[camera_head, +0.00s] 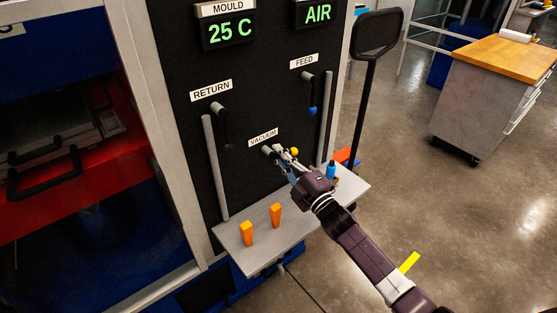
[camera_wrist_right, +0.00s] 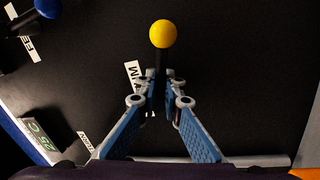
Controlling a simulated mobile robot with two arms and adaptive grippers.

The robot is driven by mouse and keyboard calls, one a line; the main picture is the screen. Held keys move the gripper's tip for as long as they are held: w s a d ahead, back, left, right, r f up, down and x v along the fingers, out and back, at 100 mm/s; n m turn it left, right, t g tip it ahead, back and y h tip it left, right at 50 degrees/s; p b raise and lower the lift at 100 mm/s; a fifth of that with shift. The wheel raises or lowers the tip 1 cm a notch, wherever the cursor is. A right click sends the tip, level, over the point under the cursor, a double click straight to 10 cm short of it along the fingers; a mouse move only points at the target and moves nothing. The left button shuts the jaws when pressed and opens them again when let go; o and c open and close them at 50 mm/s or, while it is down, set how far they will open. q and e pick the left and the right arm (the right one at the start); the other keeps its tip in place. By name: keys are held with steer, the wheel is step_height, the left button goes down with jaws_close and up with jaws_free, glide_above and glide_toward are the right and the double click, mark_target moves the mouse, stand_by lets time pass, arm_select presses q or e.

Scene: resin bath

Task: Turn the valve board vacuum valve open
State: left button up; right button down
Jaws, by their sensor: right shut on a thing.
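The vacuum valve is on the black valve board (camera_head: 262,85), by the label VACUUM (camera_head: 263,138). Its lever ends in a yellow knob (camera_head: 294,152), which shows large in the right wrist view (camera_wrist_right: 163,34). My right gripper (camera_head: 285,157) is at this lever, and in the wrist view its fingers (camera_wrist_right: 161,78) are shut on the dark lever shaft below the knob. In the head view the gripper hides most of the lever. My left gripper is in neither view.
The return lever (camera_head: 221,122) and the blue-knobbed feed lever (camera_head: 312,95) are higher on the board. A black-framed post (camera_head: 366,90) stands right of the board. Open floor lies to the right.

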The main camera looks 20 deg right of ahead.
steer(key=shift+r+n+y+b, duration=0.2)
steer(key=shift+n+y+b, duration=0.35)
steer(key=shift+n, duration=1.45)
steer(key=shift+r, duration=0.1)
steer(key=c, duration=2.1)
jaws_free()
steer(key=v, duration=1.2)
steer(key=shift+r, duration=0.25)
steer(key=shift+f, duration=0.1)
